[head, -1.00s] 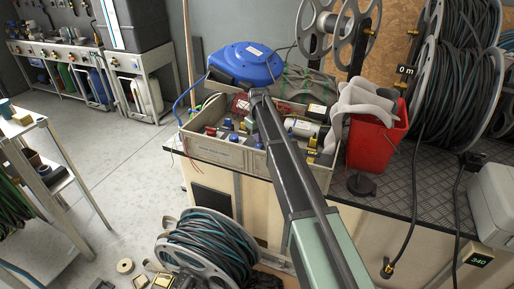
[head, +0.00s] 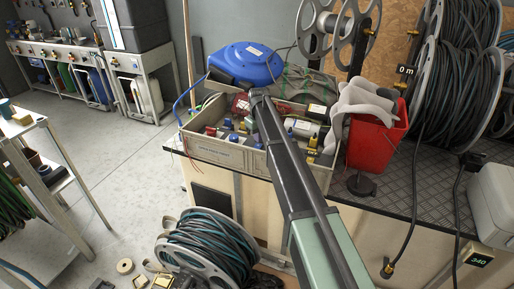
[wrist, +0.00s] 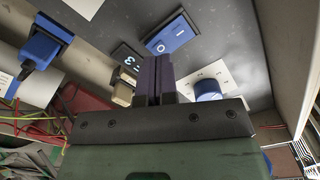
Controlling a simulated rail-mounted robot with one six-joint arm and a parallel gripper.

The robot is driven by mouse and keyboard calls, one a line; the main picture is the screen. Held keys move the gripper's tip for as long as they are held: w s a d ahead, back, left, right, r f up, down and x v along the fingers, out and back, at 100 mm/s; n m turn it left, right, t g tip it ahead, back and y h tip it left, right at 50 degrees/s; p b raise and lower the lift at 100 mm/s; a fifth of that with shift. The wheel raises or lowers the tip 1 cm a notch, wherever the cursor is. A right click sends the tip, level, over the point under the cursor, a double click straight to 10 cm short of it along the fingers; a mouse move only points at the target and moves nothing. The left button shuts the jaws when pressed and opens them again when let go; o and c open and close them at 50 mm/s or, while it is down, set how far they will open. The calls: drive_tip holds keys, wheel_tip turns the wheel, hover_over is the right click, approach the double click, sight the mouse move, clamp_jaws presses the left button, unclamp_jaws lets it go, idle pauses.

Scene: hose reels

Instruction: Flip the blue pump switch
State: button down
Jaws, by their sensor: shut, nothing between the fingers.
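The blue pump switch (wrist: 171,32) is a blue rocker with white marks, set in a dark panel at the upper middle of the wrist view. My gripper (wrist: 154,62) is shut and empty, with its fingertips just below the switch in the picture. A small gap shows between them there; whether they touch in depth I cannot tell. In the head view my arm reaches over the grey crate (head: 212,150), and the gripper and switch cannot be made out.
A small lit display (wrist: 128,62) sits left of the fingers, a blue knob (wrist: 207,89) right of them. A blue connector (wrist: 45,45) is at the left. A blue reel (head: 245,62) and a red bucket (head: 376,140) stand by the crate.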

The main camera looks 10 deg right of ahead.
sight(258, 145)
drive_tip(key=shift+f+b, duration=1.25)
idle(0.4)
wheel_tip(258, 145, up, 7)
drive_tip(key=p, duration=0.7)
drive_tip(key=shift+r, duration=0.15)
